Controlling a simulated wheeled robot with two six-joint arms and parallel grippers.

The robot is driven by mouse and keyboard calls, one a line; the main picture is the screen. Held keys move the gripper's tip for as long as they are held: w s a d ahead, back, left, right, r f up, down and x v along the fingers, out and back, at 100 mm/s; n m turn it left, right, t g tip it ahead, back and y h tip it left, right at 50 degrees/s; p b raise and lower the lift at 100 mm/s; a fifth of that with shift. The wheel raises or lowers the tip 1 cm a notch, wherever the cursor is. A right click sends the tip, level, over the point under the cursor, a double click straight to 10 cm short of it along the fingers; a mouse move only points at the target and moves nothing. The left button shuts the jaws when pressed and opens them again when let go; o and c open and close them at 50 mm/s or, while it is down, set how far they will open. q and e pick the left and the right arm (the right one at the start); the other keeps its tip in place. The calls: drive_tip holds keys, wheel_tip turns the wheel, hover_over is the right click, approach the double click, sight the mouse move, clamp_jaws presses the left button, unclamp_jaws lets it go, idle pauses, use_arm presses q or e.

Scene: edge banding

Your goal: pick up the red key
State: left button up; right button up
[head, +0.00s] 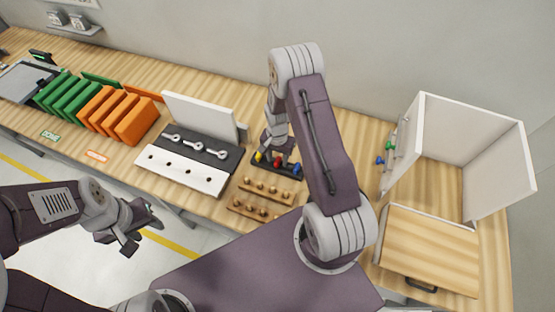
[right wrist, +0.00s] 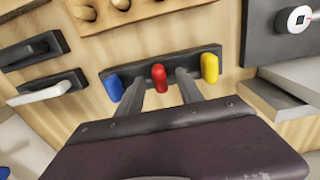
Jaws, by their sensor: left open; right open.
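The red key (right wrist: 159,77) stands in a dark holder (right wrist: 212,49) between a blue key (right wrist: 114,88) and a yellow key (right wrist: 209,67). In the head view the red key (head: 277,163) shows small below my right gripper (head: 277,153). In the right wrist view my right gripper (right wrist: 160,76) is open, with one finger on each side of the red key; I cannot tell whether either touches it. My left gripper (head: 143,231) is open and empty, in front of the table at the left.
Wooden strips with round pegs (head: 265,189) lie just in front of the holder. An open white cabinet (head: 500,170) and a drawer (head: 430,248) stand at the right. Green and orange blocks (head: 135,121) line the left.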

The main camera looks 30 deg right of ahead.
drive_tip(key=shift+f, duration=0.75)
drive_tip(key=c, duration=0.5)
clamp_jaws()
drive_tip(key=shift+r, duration=0.15)
wheel_tip(320, 180, up, 4)
drive_tip(key=shift+w+f+b, duration=0.1)
drive_tip(key=shift+b, duration=0.8)
drive_tip(key=s+a+r+b, duration=0.2)
drive_tip(key=s+a+r, duration=0.3)
drive_tip(key=s, duration=0.5)
wheel_tip(320, 180, up, 2)
drive_tip(key=shift+s+a, duration=0.2)
drive_tip(key=shift+a, duration=0.2)
